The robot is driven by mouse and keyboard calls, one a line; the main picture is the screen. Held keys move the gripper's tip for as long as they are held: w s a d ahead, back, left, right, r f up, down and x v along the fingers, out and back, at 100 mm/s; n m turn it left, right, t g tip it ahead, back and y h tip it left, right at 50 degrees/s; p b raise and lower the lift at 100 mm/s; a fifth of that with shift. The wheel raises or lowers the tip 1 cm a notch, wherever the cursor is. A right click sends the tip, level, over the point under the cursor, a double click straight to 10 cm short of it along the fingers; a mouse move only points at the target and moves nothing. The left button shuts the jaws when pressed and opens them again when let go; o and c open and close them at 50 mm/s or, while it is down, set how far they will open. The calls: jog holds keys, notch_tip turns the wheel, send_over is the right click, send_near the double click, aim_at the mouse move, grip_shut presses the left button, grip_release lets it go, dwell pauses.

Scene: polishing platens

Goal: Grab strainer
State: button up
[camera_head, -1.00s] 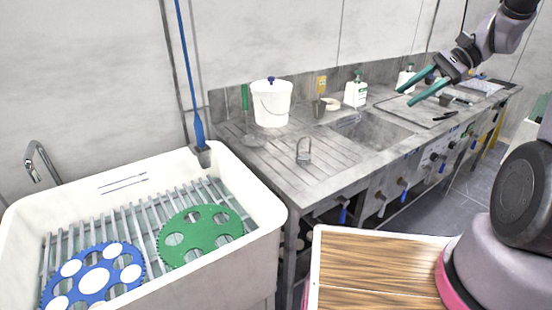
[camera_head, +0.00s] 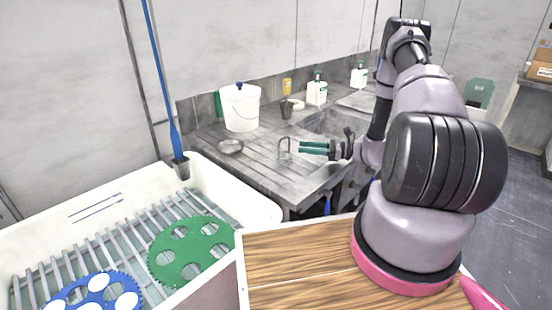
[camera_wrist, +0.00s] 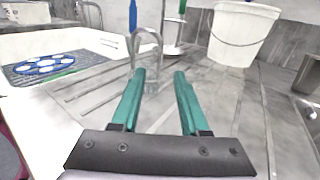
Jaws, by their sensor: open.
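A thin metal arch (camera_wrist: 147,45) stands just beyond the fingertips.
A white basin (camera_head: 215,182) holding a green disc (camera_head: 190,250) and a blue disc (camera_head: 95,293) is at left.

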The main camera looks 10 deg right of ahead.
aim_at(283, 160)
jog(key=x, duration=0.9)
jog(key=shift+a, duration=0.3)
grip_shut()
dwell(1.1)
